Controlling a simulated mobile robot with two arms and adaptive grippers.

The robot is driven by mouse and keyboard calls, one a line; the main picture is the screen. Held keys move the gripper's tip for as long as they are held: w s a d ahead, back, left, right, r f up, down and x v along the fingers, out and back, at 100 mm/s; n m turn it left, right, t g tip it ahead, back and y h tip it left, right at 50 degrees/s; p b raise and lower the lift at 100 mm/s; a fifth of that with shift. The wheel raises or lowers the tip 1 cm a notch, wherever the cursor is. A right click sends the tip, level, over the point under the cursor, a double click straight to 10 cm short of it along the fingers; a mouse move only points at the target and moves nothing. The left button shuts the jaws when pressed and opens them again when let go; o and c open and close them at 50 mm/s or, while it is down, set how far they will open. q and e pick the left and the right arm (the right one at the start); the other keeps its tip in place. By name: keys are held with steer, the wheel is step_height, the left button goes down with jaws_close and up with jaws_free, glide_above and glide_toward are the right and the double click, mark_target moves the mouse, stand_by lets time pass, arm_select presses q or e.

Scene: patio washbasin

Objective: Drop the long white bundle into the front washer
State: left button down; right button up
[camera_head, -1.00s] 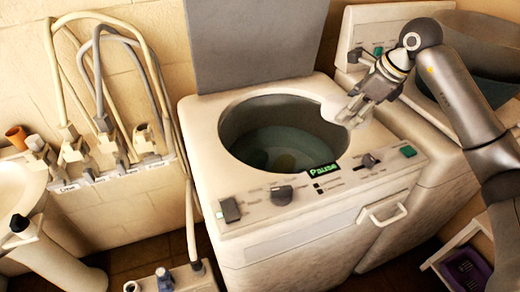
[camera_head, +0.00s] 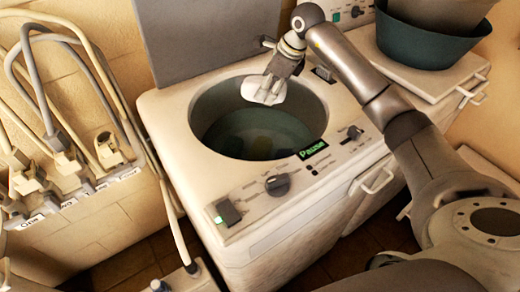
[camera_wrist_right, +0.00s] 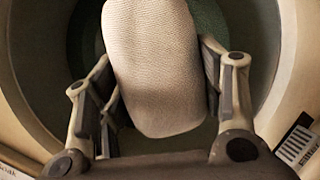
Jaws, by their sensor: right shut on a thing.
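The front washer (camera_head: 165,125) stands in the middle of the head view with its lid up and its round tub open. Its display reads "Pause". My right gripper (camera_head: 272,84) is shut on the long white bundle (camera_head: 262,92), over the back part of the tub opening. In the right wrist view, the textured pale bundle (camera_wrist_right: 155,60) sits between the two fingers of the gripper (camera_wrist_right: 156,85), with the dark tub around and below it. The gripper hides part of the bundle in the head view. My left gripper is not in view.
The grey raised lid (camera_head: 205,35) stands behind the opening. A second machine at the right carries a dark green basin (camera_head: 425,45). Hoses and taps (camera_head: 65,165) line the wall at the left. A control panel with knobs (camera_head: 278,185) runs along the washer's front.

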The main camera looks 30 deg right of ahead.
step_height(320, 180, down, 2)
steer(key=shift+f+b, duration=0.1)
steer(key=shift+b, duration=0.35)
steer(key=o, duration=1.2)
steer(key=v, duration=1.2)
